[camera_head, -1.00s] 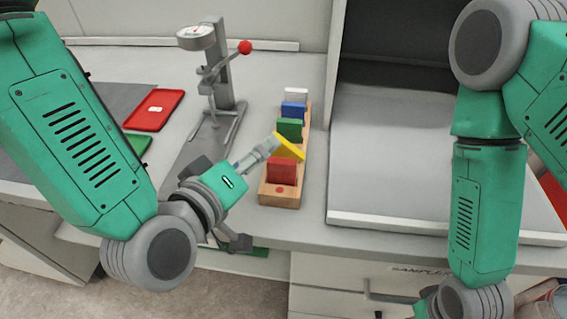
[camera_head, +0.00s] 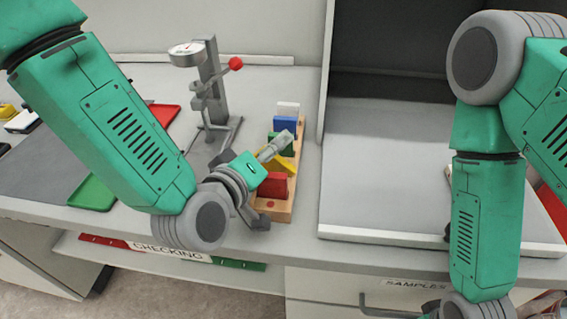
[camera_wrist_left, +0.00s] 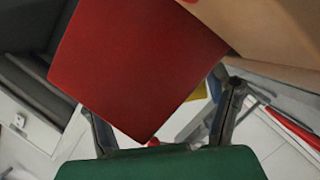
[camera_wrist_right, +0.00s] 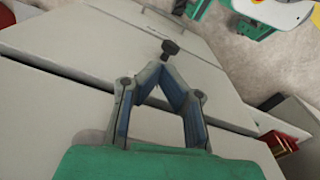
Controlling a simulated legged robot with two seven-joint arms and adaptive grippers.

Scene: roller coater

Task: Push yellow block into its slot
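The yellow block (camera_head: 273,163) shows as a tilted sliver in the wooden rack, between the green block (camera_head: 274,143) and the red block (camera_head: 273,186). My left gripper (camera_head: 281,145) is over the rack and hides much of the yellow and green blocks. In the left wrist view the red block (camera_wrist_left: 137,65) is close and covers the fingertips. The finger links stand wide apart, and a bit of yellow (camera_wrist_left: 199,91) shows behind. I cannot tell whether the fingers touch the yellow block. My right gripper (camera_wrist_right: 162,72) is empty with its tips together, in front of cabinet fronts.
The wooden rack (camera_head: 279,214) also holds blue (camera_head: 285,126) and white (camera_head: 288,108) blocks. A press with a gauge (camera_head: 187,53) and red knob stands behind to the left. A green tray (camera_head: 92,194) lies at left. The grey surface (camera_head: 385,190) at right is clear.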

